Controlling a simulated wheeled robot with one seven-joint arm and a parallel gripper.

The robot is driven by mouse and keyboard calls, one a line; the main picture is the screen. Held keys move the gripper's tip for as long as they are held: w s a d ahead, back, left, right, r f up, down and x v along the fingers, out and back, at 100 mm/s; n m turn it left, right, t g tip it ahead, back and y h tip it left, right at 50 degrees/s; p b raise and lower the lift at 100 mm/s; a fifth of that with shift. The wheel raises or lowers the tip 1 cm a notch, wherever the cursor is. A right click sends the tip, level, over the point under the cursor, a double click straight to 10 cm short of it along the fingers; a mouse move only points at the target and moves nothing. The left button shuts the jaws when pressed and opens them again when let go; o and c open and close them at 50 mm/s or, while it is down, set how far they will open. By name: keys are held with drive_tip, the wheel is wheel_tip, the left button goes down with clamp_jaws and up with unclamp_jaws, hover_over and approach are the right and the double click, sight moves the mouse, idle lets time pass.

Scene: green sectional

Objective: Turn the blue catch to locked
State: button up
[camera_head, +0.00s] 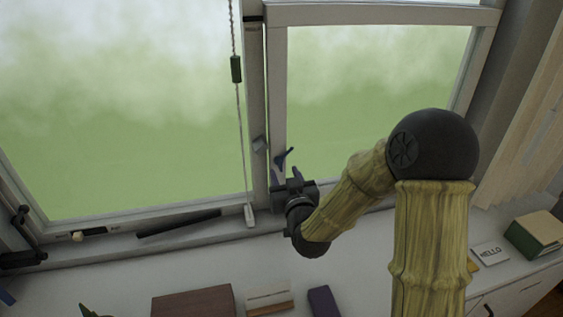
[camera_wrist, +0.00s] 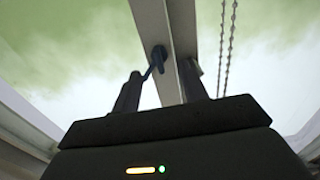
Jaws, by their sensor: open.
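The blue catch (camera_head: 283,157) is a small dark blue lever on the window frame, just right of the central upright. In the head view its handle slants up to the right. It also shows in the wrist view (camera_wrist: 157,61), between the fingers in the picture and closer to the left one. My gripper (camera_head: 286,174) is open and empty, just below the catch. Its two fingers (camera_wrist: 161,84) point up toward the frame in the wrist view. I cannot tell whether a finger touches the catch.
A cord with a dark green toggle (camera_head: 236,69) hangs to the left. A long dark bar (camera_head: 180,223) lies along the sill. A brown box (camera_head: 194,303) and other objects stand on the surface below.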

sight(282, 166)
drive_tip(key=shift+p+x, duration=0.4)
drive_tip(key=shift+x, duration=1.6)
clamp_jaws()
